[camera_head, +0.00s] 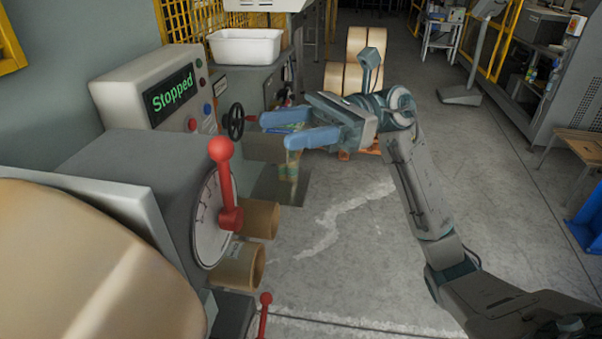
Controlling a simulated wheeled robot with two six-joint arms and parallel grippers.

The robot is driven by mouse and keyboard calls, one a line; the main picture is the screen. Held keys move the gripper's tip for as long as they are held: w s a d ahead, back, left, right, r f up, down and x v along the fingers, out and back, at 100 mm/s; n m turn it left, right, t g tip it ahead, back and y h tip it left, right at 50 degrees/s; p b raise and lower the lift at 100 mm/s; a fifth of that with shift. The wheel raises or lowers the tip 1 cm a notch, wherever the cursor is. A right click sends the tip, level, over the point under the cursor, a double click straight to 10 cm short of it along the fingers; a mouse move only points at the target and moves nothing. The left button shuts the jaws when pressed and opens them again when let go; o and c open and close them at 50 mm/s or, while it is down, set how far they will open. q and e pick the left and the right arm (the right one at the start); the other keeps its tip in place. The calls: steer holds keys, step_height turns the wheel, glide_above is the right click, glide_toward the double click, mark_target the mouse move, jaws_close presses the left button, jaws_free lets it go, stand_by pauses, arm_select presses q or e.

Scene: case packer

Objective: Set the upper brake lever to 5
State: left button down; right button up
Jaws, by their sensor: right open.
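The upper brake lever (225,184) is red with a ball knob on top and stands nearly upright. It is mounted in front of a round white dial (211,222) on the grey machine's side; the dial's marks are too small and oblique to read. A lower red lever (264,311) shows at the bottom edge, partly cut off. My right gripper (262,131) has two blue fingers, spread apart with nothing between them. It points left, beyond and to the right of the upper lever's knob, not touching it. My left gripper is not in view.
A control box (145,88) reads "Stopped" in green. A black handwheel (236,121) sits close to my right fingertips. Cardboard cores (243,266) stick out below the dial. A large tan roll (85,270) fills the lower left. The floor on the right is mostly clear.

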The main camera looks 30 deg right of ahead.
steer(key=w+d+f+m+t+h, duration=0.1)
steer(key=w+d+f+m+t, duration=0.3)
steer(key=w+f+m+t, duration=0.3)
steer(key=w+d+f+m+t+h, duration=0.1)
steer(key=w+d+f+m+t, duration=0.3)
steer(key=m, duration=0.9)
steer(key=w+d+f+m+t+h+b, duration=0.1)
steer(key=w+d+f+m+t, duration=0.2)
steer(key=w+f+m+t, duration=0.7)
step_height(320, 180, down, 4)
steer(key=shift+w+d+r+t+h, duration=0.2)
steer(key=shift+w+d+t+h, duration=0.15)
steer(key=shift+w, duration=0.2)
